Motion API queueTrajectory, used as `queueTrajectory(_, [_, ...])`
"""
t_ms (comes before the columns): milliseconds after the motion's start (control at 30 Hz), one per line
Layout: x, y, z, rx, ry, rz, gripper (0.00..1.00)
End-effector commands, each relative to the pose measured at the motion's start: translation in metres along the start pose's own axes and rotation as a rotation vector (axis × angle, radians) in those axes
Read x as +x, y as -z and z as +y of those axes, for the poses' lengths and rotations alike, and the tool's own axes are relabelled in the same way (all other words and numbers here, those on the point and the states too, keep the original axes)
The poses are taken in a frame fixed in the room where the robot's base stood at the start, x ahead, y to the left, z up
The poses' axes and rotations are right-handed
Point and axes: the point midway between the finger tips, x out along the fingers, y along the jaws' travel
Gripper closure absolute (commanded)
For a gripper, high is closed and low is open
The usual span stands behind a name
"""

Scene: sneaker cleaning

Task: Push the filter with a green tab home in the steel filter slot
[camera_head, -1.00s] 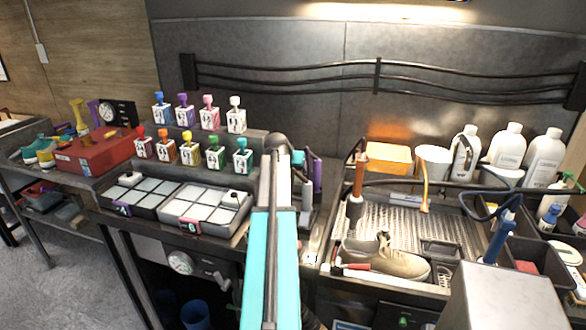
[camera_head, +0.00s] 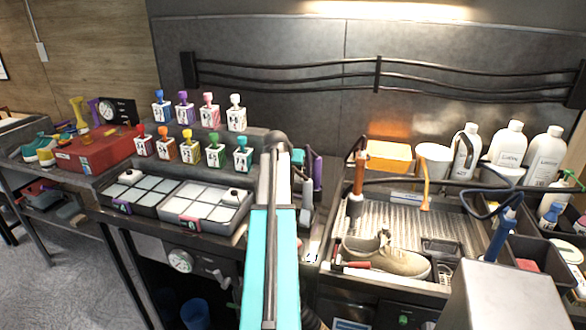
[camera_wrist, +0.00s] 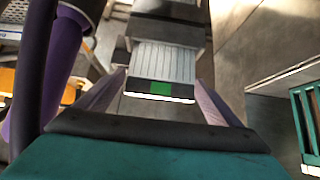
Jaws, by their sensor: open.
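In the wrist view, the filter (camera_wrist: 163,62) has pale pleats and a dark front edge with a green tab (camera_wrist: 160,88) on it. Its far end is inside the steel filter slot (camera_wrist: 168,30), and its pleated near part and tab end stick out. My gripper (camera_wrist: 161,82) is open, with one pinkish finger on each side of the filter's tab end. Gaps show between fingers and filter, though contact nearer the palm cannot be judged. In the head view my teal arm hides the slot, the filter and my gripper.
A purple cylinder (camera_wrist: 40,75) and a dark bar stand close on the left of my gripper in the wrist view. A green slatted rack (camera_wrist: 305,120) is at the right. The head view shows a shoe (camera_head: 390,259) in the wash tray and stampers behind pale pads (camera_head: 203,203).

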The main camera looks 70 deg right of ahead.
Motion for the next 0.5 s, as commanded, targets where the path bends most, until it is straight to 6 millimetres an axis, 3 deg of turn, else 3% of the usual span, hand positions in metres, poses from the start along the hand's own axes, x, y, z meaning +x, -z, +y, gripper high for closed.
queueTrajectory(500, [-0.065,-0.002,0.0,0.0,0.001,0.002,0.12])
